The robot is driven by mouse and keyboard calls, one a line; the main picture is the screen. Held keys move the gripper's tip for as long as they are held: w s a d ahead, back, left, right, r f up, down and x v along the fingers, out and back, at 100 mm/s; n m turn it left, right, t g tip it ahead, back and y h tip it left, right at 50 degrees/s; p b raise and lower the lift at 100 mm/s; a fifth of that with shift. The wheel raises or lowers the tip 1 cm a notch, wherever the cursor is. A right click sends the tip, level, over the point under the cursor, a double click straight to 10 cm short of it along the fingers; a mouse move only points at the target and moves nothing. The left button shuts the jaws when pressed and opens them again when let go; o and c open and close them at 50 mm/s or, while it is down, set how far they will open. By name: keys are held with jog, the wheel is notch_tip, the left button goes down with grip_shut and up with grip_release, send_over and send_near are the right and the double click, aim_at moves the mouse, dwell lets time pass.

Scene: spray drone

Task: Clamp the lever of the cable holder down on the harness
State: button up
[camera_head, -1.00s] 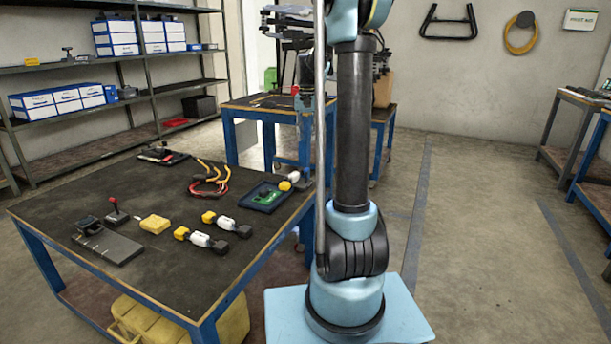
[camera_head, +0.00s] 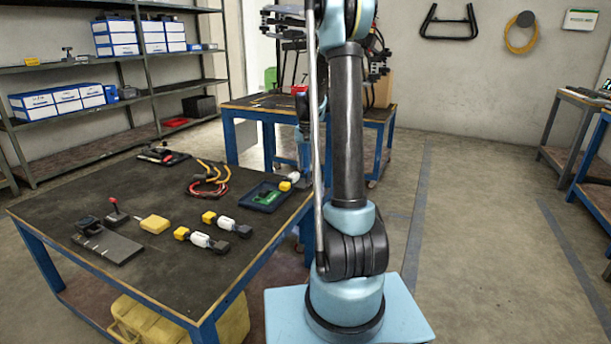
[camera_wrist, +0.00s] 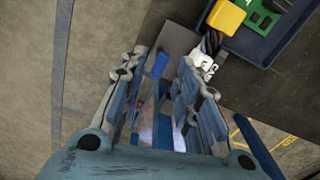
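My gripper (camera_wrist: 163,62) is open in the wrist view, its two fingers apart. A narrow blue piece (camera_wrist: 160,65) shows between the fingers beside a grey block (camera_wrist: 180,38); I cannot tell whether either is the holder or its lever. Right of the fingers, a dark twisted cable with a white label (camera_wrist: 203,64) and yellow connector (camera_wrist: 226,17) runs towards a tray with a green board. In the head view a yellow and white connector (camera_head: 287,184) is at the workbench's right edge. My arm hides whatever lies right of it, and the gripper is not clear there.
The workbench (camera_head: 130,270) carries a blue tray with a green board (camera_head: 264,197), coiled red and yellow cables (camera_head: 208,182), several connectors, and a red-knobbed lever (camera_head: 117,210) by a grey plate (camera_head: 105,245). A second table (camera_head: 250,108) stands behind.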

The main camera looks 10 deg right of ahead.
aim_at(306, 172)
jog(key=shift+f, duration=2.55)
jog(key=shift+c, duration=0.4)
grip_shut()
